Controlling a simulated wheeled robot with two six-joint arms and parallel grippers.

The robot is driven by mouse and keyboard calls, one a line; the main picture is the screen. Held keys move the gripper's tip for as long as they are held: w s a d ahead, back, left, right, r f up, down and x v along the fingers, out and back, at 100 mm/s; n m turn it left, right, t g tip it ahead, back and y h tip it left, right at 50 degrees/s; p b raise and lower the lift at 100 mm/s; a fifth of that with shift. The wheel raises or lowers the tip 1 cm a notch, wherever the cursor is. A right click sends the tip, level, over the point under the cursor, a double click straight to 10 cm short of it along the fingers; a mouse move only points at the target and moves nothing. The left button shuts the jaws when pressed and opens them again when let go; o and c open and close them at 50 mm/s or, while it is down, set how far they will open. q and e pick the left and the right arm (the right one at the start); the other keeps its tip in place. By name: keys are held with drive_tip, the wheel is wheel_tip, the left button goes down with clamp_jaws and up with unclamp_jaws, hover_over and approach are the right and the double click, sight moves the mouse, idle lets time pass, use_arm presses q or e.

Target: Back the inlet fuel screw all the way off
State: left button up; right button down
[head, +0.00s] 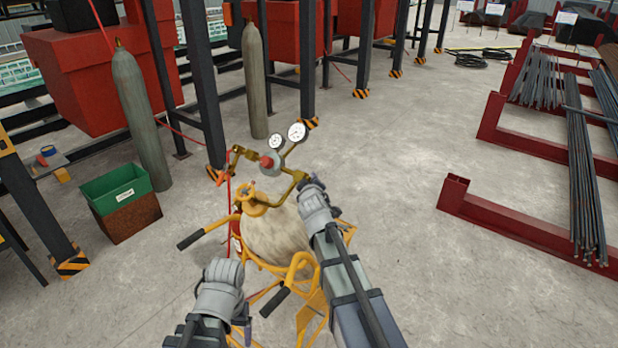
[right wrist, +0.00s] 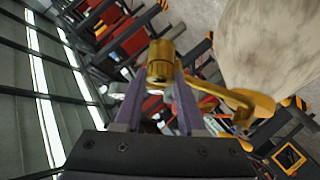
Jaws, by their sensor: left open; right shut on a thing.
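A brass regulator (head: 270,163) with two round gauges and a red knob stands above a pale cylinder (head: 277,238) in a yellow frame. A bent brass pipe (head: 288,193) joins it to the valve on the cylinder's top. My right gripper (head: 304,182) is at the bend of this pipe. In the right wrist view its fingers (right wrist: 161,78) are shut on a brass round fitting, which looks like the inlet fuel screw (right wrist: 160,55). The gripper hides most of it in the head view. My left gripper (head: 242,330) is open, low beside the yellow frame.
The yellow frame has dark handles (head: 190,240) sticking out. A green bin (head: 116,190) and grey-green cylinders (head: 141,125) stand at left among dark posts. Red racks with steel bars (head: 585,165) are at right. The floor between is clear.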

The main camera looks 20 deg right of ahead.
drive_tip(key=n+g+y+p, duration=0.1)
drive_tip(key=n+p, duration=0.1)
drive_tip(key=n+g+y+p, duration=0.1)
drive_tip(key=n+p, duration=0.2)
drive_tip(key=shift+w+d+r+y, duration=0.15)
drive_tip(key=shift+r+y, duration=0.15)
drive_tip(key=shift+r, duration=0.1)
drive_tip(key=n+g+p, duration=0.2)
drive_tip(key=shift+n+y, duration=0.3)
drive_tip(key=shift+f+n+g+p, duration=0.15)
drive_tip(key=shift+n+g+p, duration=0.2)
drive_tip(key=shift+p, duration=0.25)
drive_tip(key=shift+n, duration=0.25)
drive_tip(key=c, duration=0.8)
unclamp_jaws()
drive_tip(key=shift+o, duration=0.2)
